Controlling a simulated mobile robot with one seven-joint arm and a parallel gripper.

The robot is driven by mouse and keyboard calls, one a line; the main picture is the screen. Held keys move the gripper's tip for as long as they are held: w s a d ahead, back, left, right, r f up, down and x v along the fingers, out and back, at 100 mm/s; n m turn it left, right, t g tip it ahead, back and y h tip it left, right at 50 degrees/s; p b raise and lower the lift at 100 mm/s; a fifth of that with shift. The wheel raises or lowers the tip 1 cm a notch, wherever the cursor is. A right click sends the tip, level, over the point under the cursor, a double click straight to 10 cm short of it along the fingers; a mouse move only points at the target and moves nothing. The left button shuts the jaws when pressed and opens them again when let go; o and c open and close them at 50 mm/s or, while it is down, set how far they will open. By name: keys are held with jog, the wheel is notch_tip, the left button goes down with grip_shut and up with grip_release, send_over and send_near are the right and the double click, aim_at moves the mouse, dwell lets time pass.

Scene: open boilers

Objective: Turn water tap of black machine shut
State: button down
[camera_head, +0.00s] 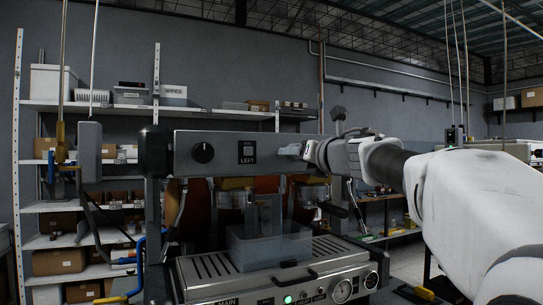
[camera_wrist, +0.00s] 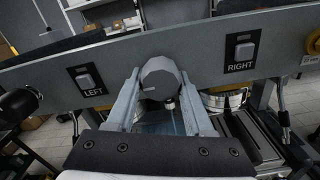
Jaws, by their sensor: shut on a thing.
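The dark coffee machine (camera_head: 225,170) stands ahead, with a long grey front panel (camera_wrist: 207,62) crossing the wrist view. A grey many-sided tap knob (camera_wrist: 160,74) sits on this panel between the LEFT switch (camera_wrist: 88,81) and the RIGHT switch (camera_wrist: 243,52). My gripper (camera_wrist: 159,82) is shut on this knob, one finger on each side. In the head view my gripper (camera_head: 293,150) reaches the panel from the right, just right of the LEFT switch (camera_head: 247,152), and hides the knob. A round black knob (camera_head: 203,152) is on the panel's left part.
A clear container (camera_head: 262,247) stands on the drip tray (camera_head: 205,268) below the panel. Portafilters hang beneath the panel. Shelves with boxes (camera_head: 60,262) stand behind at the left.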

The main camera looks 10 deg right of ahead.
jog(key=shift+r+m+p, duration=0.15)
jog(key=shift+m+p, duration=0.15)
jog(key=shift+p, duration=0.1)
jog(key=m+p, duration=0.3)
jog(key=shift+a+r, duration=0.1)
jog(key=shift+r, duration=0.05)
jog(key=m+p, duration=0.4)
jog(key=m, duration=0.1)
jog(key=shift+a+m+p, duration=0.1)
jog(key=shift+m+p, duration=0.2)
jog(key=shift+p, duration=0.05)
jog(key=m+p, duration=0.4)
jog(key=m, duration=0.1)
jog(key=shift+r, duration=0.2)
jog(key=shift+m+p, duration=1.45)
jog(key=shift+m, duration=0.55)
jog(key=shift+f, duration=0.1)
jog(key=shift+c, duration=1.4)
grip_release()
